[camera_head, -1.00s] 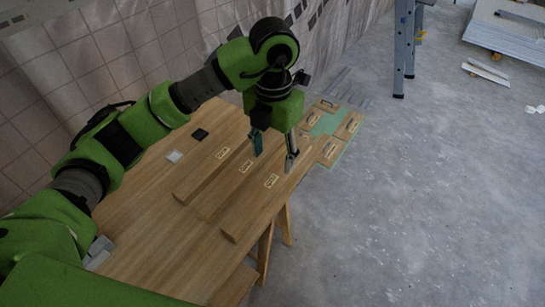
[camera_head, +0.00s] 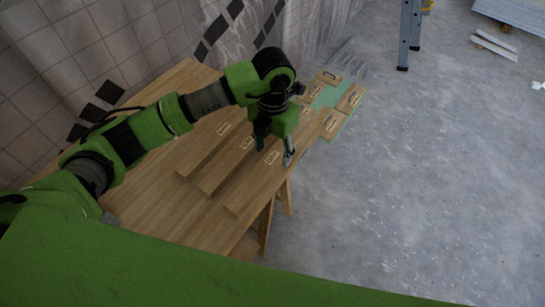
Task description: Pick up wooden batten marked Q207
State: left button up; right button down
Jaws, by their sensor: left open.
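Three wooden battens lie side by side on a wooden table (camera_head: 150,207), each with a pale label near its far end. They are the left batten (camera_head: 203,152), the middle batten (camera_head: 222,172) and the right batten (camera_head: 247,187). The label writing is too small to read, so I cannot tell which is Q207. My left gripper (camera_head: 273,153) is open and points down over the far end of the right batten. Its fingertips appear on either side of that batten's label. I cannot tell whether they touch the batten. My right gripper is out of view.
Several small labelled wooden pieces (camera_head: 331,122) lie around a green mat (camera_head: 328,97) beyond the table's far end. A tiled wall (camera_head: 75,50) runs along the left. A stepladder (camera_head: 408,30) stands at the back right. The grey floor (camera_head: 430,180) to the right is clear.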

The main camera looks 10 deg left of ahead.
aim_at(273, 157)
pick_arm(q)
notch_tip(273, 157, down, 2)
jog(key=shift+a+f, duration=0.1)
jog(key=shift+f, duration=0.45)
jog(key=shift+c, duration=0.8)
jog(key=c, duration=1.2)
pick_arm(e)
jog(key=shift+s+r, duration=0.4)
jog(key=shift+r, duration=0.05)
pick_arm(q)
jog(key=shift+r, duration=0.1)
